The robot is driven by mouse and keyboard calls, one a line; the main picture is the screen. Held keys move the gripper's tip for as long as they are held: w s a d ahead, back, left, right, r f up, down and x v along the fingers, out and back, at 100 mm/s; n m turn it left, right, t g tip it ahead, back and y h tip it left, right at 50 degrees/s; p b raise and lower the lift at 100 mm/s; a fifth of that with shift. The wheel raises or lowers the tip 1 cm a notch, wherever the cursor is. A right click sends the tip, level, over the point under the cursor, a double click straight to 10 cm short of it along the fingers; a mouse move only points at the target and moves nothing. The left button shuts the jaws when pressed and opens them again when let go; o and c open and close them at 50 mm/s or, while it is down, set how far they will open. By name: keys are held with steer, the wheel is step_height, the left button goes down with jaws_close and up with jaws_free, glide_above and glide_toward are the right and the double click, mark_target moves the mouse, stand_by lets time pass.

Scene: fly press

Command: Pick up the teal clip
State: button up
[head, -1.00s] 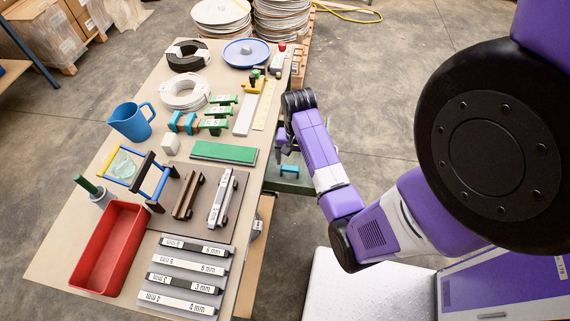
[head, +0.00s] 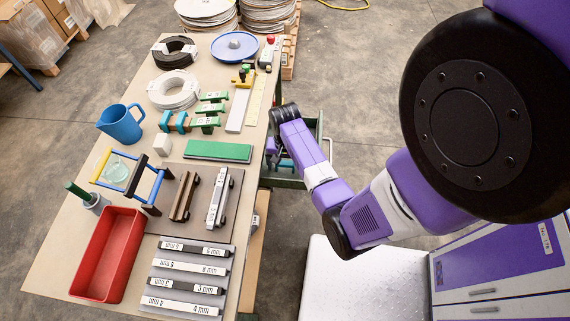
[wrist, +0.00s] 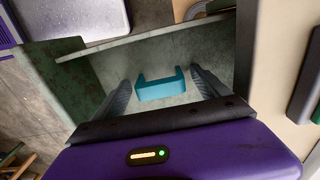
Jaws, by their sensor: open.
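The teal clip (wrist: 160,89) is a small U-shaped bracket in the wrist view. It lies on a grey surface inside a green-sided tray or shelf (wrist: 65,80). My gripper (wrist: 160,80) is open, with one dark finger on each side of the clip and a visible gap at each side. I cannot tell how far above the clip the fingertips are.
The table (head: 52,262) carries other teal pieces (head: 173,122), green blocks, a blue jug (head: 122,123), a red bin (head: 108,255) and marked bars (head: 187,283). In the wrist view a pale rail (wrist: 140,43) crosses beyond the clip, and a table edge (wrist: 270,60) stands close at right.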

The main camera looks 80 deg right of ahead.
steer(key=c, duration=1.4)
